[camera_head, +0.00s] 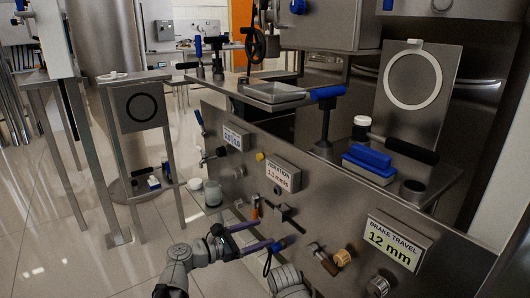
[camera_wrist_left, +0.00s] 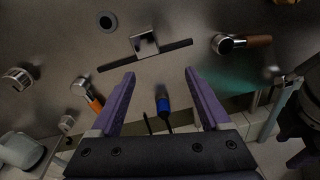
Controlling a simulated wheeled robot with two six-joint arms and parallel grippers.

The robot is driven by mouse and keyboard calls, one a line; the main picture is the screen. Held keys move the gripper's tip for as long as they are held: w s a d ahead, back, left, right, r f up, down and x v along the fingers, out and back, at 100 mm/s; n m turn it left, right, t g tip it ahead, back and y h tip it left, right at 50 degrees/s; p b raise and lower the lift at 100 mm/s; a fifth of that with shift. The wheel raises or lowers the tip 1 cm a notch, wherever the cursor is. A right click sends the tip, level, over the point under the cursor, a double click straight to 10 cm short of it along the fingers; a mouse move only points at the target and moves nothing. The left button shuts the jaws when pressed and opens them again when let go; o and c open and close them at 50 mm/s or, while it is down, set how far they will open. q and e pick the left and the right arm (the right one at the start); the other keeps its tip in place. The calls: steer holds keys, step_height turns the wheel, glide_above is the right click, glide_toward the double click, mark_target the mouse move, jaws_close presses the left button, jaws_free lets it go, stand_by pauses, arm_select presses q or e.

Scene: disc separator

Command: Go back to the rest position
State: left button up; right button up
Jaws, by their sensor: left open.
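My left gripper (camera_head: 265,232) is in front of the lower part of the metal panel (camera_head: 330,205), left of the bottom centre in the head view. Its two purple fingers are apart with nothing held between them. The left wrist view also shows the open left gripper (camera_wrist_left: 160,74), facing the panel surface. A blue-ended part with dark cords (camera_wrist_left: 163,104) shows between the fingers in that view; I cannot tell how far it is from them.
A blue-topped block (camera_head: 369,162) sits on the bench behind. Tiled floor (camera_head: 70,262) lies open at left.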

arm_select(q)
steer(key=s+a+f+m+g+y, duration=0.1)
steer(key=s+f+m+g+y, duration=0.2)
steer(key=f+m, duration=0.4)
steer(key=s+a+f+m+g+y, duration=0.2)
steer(key=s+f+m+g+y, duration=0.1)
steer(key=f+m, duration=0.35)
steer(key=s+a+f+m+g+y, duration=0.1)
steer(key=s+a+f+m+y, duration=0.2)
steer(key=a+m+y, duration=0.15)
steer(key=s+a+f+m+g+y, duration=0.1)
steer(key=s+a+f+m+y, duration=0.25)
steer(key=a, duration=0.25)
steer(key=s+d+r+m+g+y+p, duration=0.1)
steer(key=s+d+r+m+p, duration=0.2)
steer(key=d+r+p, duration=0.35)
steer(key=s+d+r+m+p, duration=0.2)
steer(key=d+r+p, duration=0.2)
steer(key=r+p, duration=0.45)
step_height(320, 180, up, 37)
steer(key=p, duration=3.6)
steer(key=shift+s+f, duration=0.15)
